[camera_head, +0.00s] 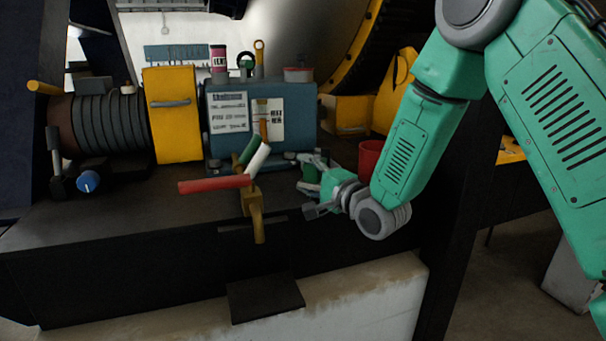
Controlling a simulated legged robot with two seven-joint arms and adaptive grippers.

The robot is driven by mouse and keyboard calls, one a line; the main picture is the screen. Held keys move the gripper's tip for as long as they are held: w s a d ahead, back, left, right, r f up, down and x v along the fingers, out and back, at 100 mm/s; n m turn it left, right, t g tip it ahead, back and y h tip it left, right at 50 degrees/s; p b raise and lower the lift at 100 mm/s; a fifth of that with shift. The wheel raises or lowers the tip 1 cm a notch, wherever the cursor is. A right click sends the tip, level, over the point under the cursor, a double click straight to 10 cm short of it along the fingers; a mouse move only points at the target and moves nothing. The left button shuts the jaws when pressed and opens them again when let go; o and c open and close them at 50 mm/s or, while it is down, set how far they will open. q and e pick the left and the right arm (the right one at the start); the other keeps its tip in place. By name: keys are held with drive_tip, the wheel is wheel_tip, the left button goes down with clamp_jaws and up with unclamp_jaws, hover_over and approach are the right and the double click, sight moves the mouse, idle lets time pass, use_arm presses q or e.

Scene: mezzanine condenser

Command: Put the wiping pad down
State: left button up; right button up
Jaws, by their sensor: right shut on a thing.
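My right gripper (312,187) is at the front right part of the dark bench, left of a red cup. It is shut on a small dark green thing (311,173), which looks like the wiping pad. Its fingers and wrist hide much of it, and I cannot tell whether it touches the bench top. My left gripper is not in view.
The dark bench (130,222) holds a yellow box (172,118), a blue-grey labelled box (222,145) and a red cup (370,156). A yellow stand with a red-handled bar (215,184) rises left of my gripper. A black plate (265,299) juts out below the bench front.

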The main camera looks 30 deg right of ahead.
drive_tip(key=shift+s+d+f, duration=0.1)
drive_tip(key=shift+d+f, duration=0.05)
drive_tip(key=shift+f, duration=0.25)
drive_tip(key=o, duration=1.2)
drive_tip(key=shift+a, duration=0.2)
drive_tip(key=shift+o, duration=0.7)
drive_tip(key=shift+s+a+f, duration=0.1)
drive_tip(key=shift+a+f, duration=0.05)
drive_tip(key=shift+r, duration=0.4)
drive_tip(key=shift+s+r, duration=0.1)
drive_tip(key=shift+s, duration=0.15)
drive_tip(key=s+d+b, duration=0.1)
drive_tip(key=s, duration=1)
drive_tip(key=shift+d+r+b, duration=0.2)
drive_tip(key=shift+d+b, duration=0.1)
